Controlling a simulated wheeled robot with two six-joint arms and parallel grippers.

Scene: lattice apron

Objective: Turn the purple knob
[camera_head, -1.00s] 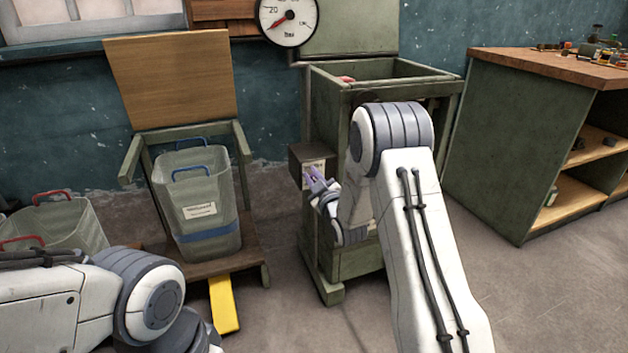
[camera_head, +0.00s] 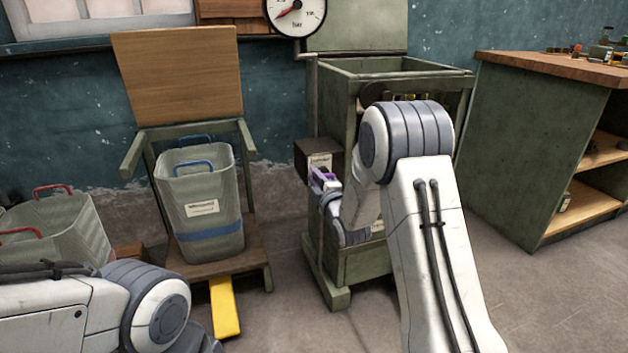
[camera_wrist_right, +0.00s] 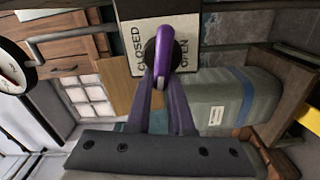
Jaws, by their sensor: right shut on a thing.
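The purple knob (camera_wrist_right: 162,47) is a curved lever on a dark pivot, in front of a plate (camera_wrist_right: 182,30) lettered CLOSED and OPEN in the wrist view. It points down the picture, between the two words. My right gripper (camera_wrist_right: 163,84) has its fingers closed in on the lever's end. In the head view the knob (camera_head: 324,177) is a small purple patch by the dark box (camera_head: 315,152) on the green cabinet's left side, with my right gripper against it. My left arm shows at lower left; its gripper is out of view.
A pressure gauge (camera_head: 296,14) with a red needle hangs above the green cabinet (camera_head: 325,105). A grey bin (camera_head: 200,215) stands on a wooden stand at left, with a yellow pedal (camera_head: 225,305) below. A workbench (camera_head: 535,135) is at right.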

